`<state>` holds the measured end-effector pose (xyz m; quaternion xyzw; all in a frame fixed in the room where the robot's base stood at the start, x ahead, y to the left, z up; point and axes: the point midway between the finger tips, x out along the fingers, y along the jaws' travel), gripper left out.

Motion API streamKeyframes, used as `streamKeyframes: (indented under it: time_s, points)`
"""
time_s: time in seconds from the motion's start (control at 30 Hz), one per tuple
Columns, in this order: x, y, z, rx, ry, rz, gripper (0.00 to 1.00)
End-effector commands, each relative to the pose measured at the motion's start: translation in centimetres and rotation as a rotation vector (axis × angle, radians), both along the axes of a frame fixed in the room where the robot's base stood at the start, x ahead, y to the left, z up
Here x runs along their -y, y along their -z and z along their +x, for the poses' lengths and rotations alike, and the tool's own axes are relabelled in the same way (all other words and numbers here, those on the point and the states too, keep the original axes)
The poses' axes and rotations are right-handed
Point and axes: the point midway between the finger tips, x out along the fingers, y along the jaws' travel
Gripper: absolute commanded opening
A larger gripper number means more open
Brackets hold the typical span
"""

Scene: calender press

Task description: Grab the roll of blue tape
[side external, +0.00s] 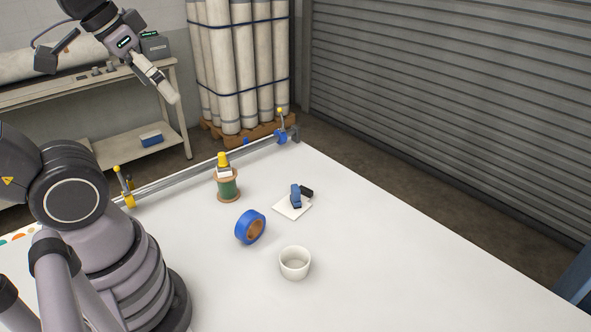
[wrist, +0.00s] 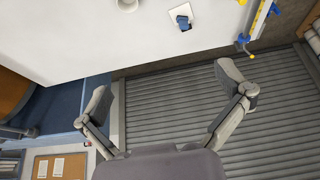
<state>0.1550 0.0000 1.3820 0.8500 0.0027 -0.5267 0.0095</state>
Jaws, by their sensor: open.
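The roll of blue tape (side external: 243,225) stands on its edge on the white table in the side external view, its brown core facing right. It does not show in the wrist view. My gripper (side external: 172,97) is high above the far left side of the table, well apart from the tape. In the wrist view my gripper (wrist: 168,88) has its two fingers spread wide with nothing between them.
Near the tape are a spool of green thread (side external: 228,188), a white bowl (side external: 295,263) and a blue stapler-like object (side external: 296,196) on a white pad (side external: 285,212). A metal rail (side external: 185,178) runs along the far table edge. The table's right side is clear.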

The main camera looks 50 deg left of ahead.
Motion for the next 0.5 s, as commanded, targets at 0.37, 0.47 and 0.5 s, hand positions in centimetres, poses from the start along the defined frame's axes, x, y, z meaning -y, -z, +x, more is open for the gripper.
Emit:
streamKeyframes:
  time_s: [0.37, 0.47, 0.5]
  points:
    - [-0.6, 5.4, 5.9, -0.535, -0.285, -0.317, 1.00]
    - [-1.2, 7.6, 7.6, -0.682, -0.378, -0.442, 1.00]
    - [-1.4, 8.5, 8.3, -0.737, -0.416, -0.496, 1.00]
